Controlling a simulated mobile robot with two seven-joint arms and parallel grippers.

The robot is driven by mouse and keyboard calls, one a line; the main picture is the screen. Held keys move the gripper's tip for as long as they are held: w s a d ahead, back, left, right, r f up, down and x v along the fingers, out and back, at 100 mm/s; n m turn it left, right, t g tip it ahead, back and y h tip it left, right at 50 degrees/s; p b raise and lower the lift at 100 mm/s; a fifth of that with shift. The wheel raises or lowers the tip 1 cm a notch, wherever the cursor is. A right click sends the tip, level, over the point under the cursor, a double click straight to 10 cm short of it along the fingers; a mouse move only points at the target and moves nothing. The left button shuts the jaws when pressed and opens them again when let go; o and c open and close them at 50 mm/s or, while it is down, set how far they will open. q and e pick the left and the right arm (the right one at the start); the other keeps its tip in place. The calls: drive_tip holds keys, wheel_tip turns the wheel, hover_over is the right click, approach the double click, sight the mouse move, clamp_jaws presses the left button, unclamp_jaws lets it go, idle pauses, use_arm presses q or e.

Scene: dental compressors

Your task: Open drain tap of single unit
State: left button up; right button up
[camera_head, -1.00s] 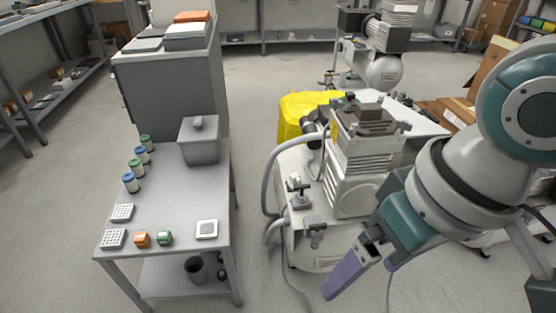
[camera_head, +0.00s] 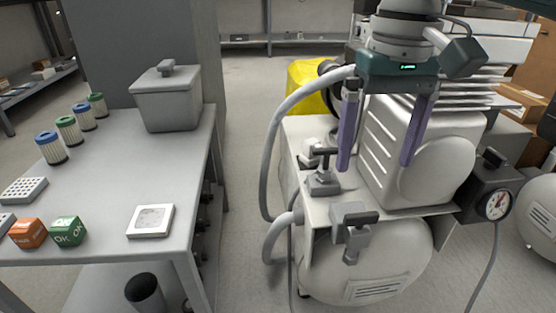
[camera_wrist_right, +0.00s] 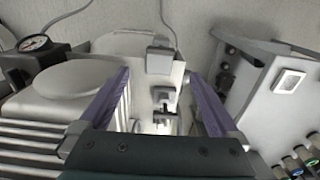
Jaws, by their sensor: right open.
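The single compressor unit has a white tank (camera_head: 375,265) and a ribbed white housing (camera_head: 385,150). I cannot tell which is the drain tap. My right gripper (camera_head: 377,163) points down, open and empty, its purple fingers apart above the unit, behind the front tap. My left gripper is out of view.
A grey hose (camera_head: 270,150) loops along the unit's left side. A pressure gauge (camera_head: 497,204) sits at the right. A grey table (camera_head: 110,190) with a lidded bin (camera_head: 168,98), jars and coloured cubes stands left. Open floor (camera_head: 243,220) separates table and unit.

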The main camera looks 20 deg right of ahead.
sight(363, 214)
drive_tip(key=f+b, duration=0.2)
drive_tip(key=f, duration=0.1)
drive_tip(key=f+b, duration=0.2)
drive_tip(key=f, duration=0.1)
drive_tip(key=f+b, duration=0.2)
drive_tip(key=f, duration=0.2)
drive_tip(key=shift+s+a+b, duration=0.1)
drive_tip(key=shift+s+b, duration=0.15)
drive_tip(key=shift+b, duration=0.1)
drive_tip(key=shift+c, duration=0.3)
